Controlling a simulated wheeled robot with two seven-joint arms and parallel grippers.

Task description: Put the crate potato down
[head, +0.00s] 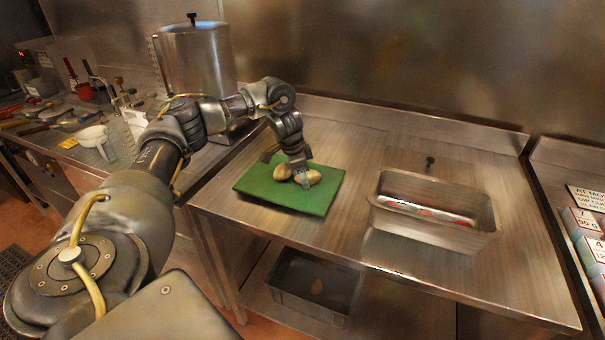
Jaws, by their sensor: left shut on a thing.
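My left gripper (304,181) is shut on a brown potato (314,177) low over the green cutting board (311,206) on the steel table. I cannot tell whether the held potato touches the board. A second brown potato (282,172) is on the board, just left of the gripper and close to the held one. The gripper partly hides the held potato. My right gripper is not in view.
A steel pan (425,229) with red and white contents stands to the right on the table (350,235). A tall steel pot (197,62) stands behind my left arm. Utensils and a white sieve (93,137) crowd the left counter. The table between board and pan is clear.

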